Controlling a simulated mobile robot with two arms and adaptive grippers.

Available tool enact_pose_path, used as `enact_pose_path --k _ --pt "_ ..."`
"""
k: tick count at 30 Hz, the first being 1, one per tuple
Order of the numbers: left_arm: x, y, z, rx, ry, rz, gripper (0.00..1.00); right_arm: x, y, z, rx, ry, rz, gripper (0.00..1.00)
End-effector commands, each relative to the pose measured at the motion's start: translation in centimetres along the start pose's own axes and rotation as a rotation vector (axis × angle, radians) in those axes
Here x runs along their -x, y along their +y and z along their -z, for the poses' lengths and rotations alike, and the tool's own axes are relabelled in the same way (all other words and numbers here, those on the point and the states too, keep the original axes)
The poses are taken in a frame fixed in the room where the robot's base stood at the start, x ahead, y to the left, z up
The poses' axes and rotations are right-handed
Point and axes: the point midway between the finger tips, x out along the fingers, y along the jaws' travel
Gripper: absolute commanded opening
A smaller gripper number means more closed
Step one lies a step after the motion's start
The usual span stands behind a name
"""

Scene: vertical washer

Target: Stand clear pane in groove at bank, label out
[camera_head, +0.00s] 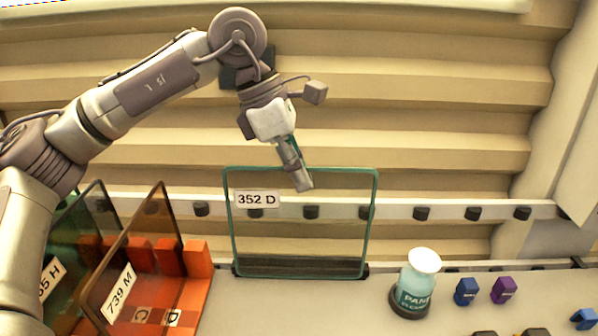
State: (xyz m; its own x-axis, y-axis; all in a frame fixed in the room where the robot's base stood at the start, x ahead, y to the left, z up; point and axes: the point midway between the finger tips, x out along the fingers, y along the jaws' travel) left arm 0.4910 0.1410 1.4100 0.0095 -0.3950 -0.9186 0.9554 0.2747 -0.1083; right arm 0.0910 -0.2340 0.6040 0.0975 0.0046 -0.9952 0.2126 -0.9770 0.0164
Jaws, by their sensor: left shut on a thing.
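The clear pane (300,235) with green edges stands upright. Its label "352 D" (257,200) faces me. Its bottom edge is at a dark groove strip (300,271) at the back edge of the table; I cannot tell whether it is fully seated. My left gripper (303,184) comes down from above and is shut on the pane's top edge, right of the label. My right gripper is not in view.
An orange rack (196,290) at left holds a brown pane (139,262) labelled "739 M" and a green pane (75,242). A bottle (416,284) and small blue and purple clips (504,290) stand at right. A rail with dark rollers (421,213) runs behind.

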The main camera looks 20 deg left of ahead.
Motion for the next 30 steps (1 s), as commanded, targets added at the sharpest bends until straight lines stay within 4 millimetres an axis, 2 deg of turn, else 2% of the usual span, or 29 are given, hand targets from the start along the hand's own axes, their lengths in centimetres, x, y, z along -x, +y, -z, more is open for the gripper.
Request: enact_pose_path --k 5,18,30 --pt "-0.2 1.6 0.0 0.001 -0.003 -0.002 0.0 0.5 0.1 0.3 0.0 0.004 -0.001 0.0" --pt "-0.9 5.1 0.3 -0.001 -0.004 -0.002 0.0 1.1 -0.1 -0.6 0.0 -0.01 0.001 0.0" --pt "-1.1 6.2 0.4 -0.002 -0.003 -0.003 0.0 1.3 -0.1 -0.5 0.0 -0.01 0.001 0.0"
